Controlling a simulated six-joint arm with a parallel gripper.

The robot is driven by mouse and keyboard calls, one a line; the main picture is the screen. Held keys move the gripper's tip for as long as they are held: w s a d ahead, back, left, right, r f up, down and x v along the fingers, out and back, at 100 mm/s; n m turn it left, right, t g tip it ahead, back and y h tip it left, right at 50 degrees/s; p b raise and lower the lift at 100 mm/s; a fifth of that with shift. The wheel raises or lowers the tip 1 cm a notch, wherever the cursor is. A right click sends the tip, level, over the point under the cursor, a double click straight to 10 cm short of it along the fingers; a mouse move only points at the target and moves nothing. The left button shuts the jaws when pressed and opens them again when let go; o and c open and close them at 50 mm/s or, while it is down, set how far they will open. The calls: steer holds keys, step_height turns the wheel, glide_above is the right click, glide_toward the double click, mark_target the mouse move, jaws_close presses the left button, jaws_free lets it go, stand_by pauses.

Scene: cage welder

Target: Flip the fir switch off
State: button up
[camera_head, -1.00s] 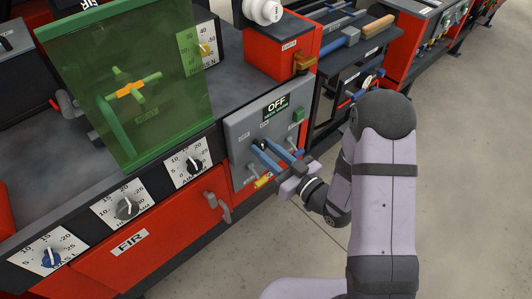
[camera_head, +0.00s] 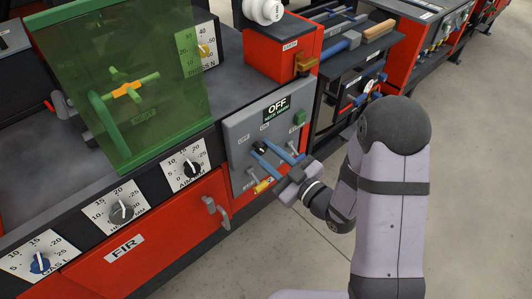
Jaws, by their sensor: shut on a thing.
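The grey switch panel (camera_head: 240,133) is on the front of the red-and-grey bench. It has an OFF sign (camera_head: 277,104), a green button (camera_head: 299,118) and several small levers with labels too small to read. My gripper (camera_head: 258,150) reaches the panel from the lower right, its blue fingers around a dark-tipped switch (camera_head: 259,147) on the panel's left half. The fingers are shut on this switch and partly hide it. I cannot read whether its label says FIR. A separate FIR label (camera_head: 124,248) is on the red drawer below.
A green transparent shield (camera_head: 150,120) stands left of the panel. Several dials (camera_head: 122,212) line the bench front. A yellow part (camera_head: 263,185) sits low on the panel near my gripper. A tool shelf (camera_head: 340,60) is at the back right. The floor at right is clear.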

steer(key=o, duration=1.1)
steer(key=shift+c, duration=0.2)
steer(key=shift+d, duration=0.1)
steer(key=p+v, duration=0.4)
steer(key=v, duration=0.3)
steer(key=shift+s+d, duration=0.1)
steer(key=shift+s, duration=0.05)
